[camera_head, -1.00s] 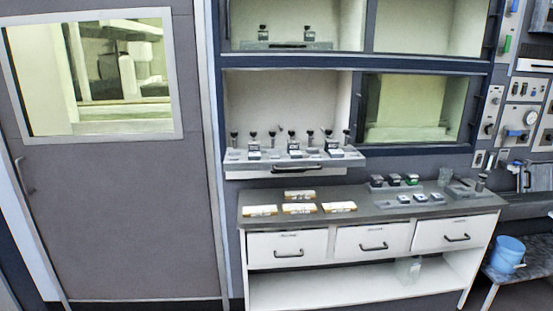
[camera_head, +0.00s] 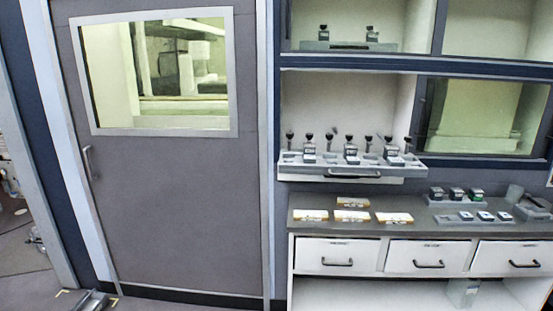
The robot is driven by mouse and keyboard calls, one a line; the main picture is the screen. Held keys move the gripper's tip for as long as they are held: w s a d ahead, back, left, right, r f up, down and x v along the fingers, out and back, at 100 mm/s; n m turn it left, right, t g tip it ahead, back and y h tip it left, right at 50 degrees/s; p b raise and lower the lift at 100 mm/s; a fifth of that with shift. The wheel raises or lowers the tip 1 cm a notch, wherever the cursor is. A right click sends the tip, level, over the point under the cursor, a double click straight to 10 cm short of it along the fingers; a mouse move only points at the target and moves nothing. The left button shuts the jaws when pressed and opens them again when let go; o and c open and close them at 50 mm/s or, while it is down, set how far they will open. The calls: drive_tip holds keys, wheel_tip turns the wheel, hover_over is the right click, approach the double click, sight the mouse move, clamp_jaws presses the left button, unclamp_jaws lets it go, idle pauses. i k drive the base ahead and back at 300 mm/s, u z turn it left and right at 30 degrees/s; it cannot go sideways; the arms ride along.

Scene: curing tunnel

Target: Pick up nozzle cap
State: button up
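I cannot single out a nozzle cap for sure at this distance; the small parts are too small to tell. A pulled-out grey tray (camera_head: 398,172) at the shelf holds several dark-topped upright pieces and small dark-and-white blocks. On the counter (camera_head: 320,228) below, a low holder (camera_head: 440,217) carries small pale square pieces. Three dark blocks (camera_head: 456,193) stand in a row behind it. My gripper is not in view.
White drawers (camera_head: 337,255) with black handles sit under the counter. Several white-and-orange boxes (camera_head: 352,216) lie on its left part. A large grey door (camera_head: 180,210) with a window stands shut at left. Open floor (camera_head: 25,265) shows at far left.

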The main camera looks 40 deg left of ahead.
sight(354, 161)
drive_tip(key=u, duration=1.15)
drive_tip(key=i, duration=0.1)
drive_tip(key=z, duration=0.05)
